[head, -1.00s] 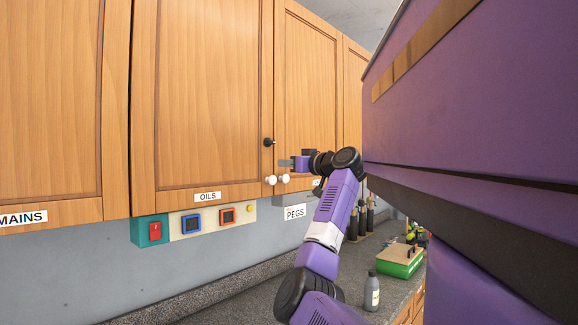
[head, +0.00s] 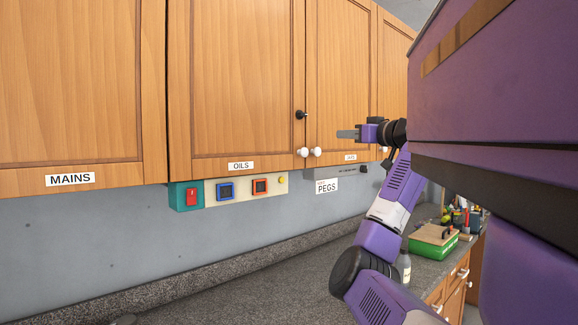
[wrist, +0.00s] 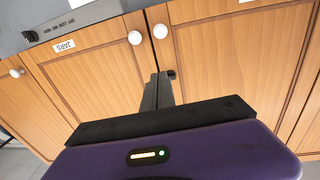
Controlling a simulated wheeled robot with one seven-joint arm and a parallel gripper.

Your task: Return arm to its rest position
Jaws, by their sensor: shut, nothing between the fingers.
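My gripper (head: 347,134) is shut and empty in front of the wall cupboards in the head view. Its fingers point left, a little right of and above two white knobs (head: 309,152). In the wrist view my gripper (wrist: 162,90) has its fingers together with nothing between them. My purple arm rises from the lower right and is bent up over the counter, partly hidden by my purple body at the right.
Wooden wall cupboards (head: 235,80) are shut, labelled MAINS and OILS. On the counter (head: 270,280) stand a grey bottle (head: 404,268) and a green box (head: 432,242). The middle counter is clear.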

